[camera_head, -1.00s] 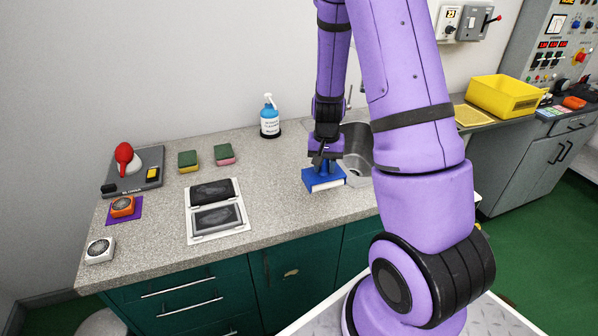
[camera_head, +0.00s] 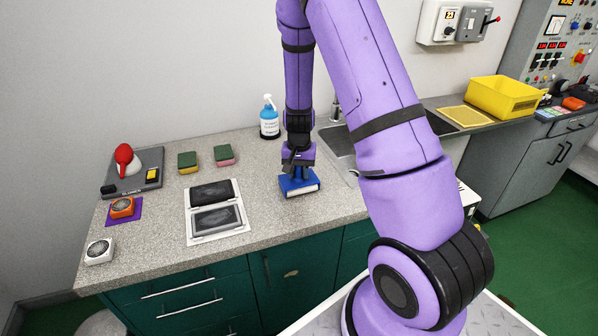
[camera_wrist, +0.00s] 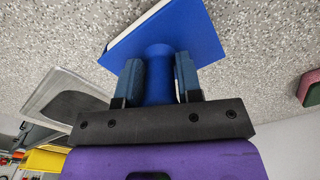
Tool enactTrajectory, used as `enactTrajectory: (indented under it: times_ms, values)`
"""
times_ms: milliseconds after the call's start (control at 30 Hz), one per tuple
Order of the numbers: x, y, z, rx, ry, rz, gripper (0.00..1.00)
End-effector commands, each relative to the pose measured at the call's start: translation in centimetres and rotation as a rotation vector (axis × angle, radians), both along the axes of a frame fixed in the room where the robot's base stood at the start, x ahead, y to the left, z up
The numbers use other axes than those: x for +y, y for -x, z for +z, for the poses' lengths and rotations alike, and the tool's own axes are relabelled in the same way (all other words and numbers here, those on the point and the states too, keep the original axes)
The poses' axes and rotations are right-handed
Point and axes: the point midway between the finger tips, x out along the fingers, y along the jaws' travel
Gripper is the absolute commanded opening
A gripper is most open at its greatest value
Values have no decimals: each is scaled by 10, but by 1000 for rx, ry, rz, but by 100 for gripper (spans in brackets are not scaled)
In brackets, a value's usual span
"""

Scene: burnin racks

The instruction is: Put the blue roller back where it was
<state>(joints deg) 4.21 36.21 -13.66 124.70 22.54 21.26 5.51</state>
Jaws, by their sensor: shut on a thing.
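The blue roller (camera_head: 301,188) is a blue block with a white side and a round knob on top. In the head view it is over the middle of the counter, right of the ink pad. My gripper (camera_head: 297,168) is above it, shut on its knob. In the wrist view the two fingers of my gripper (camera_wrist: 158,82) stand on either side of the knob, and the roller's block (camera_wrist: 190,35) extends beyond them. I cannot tell whether its underside touches the counter. No marked place for the roller is clearly visible.
An open ink pad (camera_head: 243,228) lies left of the roller. Two sponges (camera_head: 188,163) (camera_head: 224,156) and a blue bottle (camera_head: 269,120) stand behind. The sink (camera_head: 340,140) is to the right. Speckled counter (camera_head: 275,215) around the roller is clear.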

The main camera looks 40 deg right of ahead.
Motion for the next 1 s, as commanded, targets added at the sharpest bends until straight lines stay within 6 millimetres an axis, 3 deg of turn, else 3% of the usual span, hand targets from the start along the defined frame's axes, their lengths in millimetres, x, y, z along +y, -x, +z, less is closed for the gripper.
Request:
enactTrajectory:
  times_ms: [633,667,767,1000]
  values:
    - [1,3,-15,9,-2,1,8]
    - [1,4,-15,10,-2,1,36]
    - [1,4,-16,11,-3,1,59]
    - [2,4,-16,12,-4,1,59]
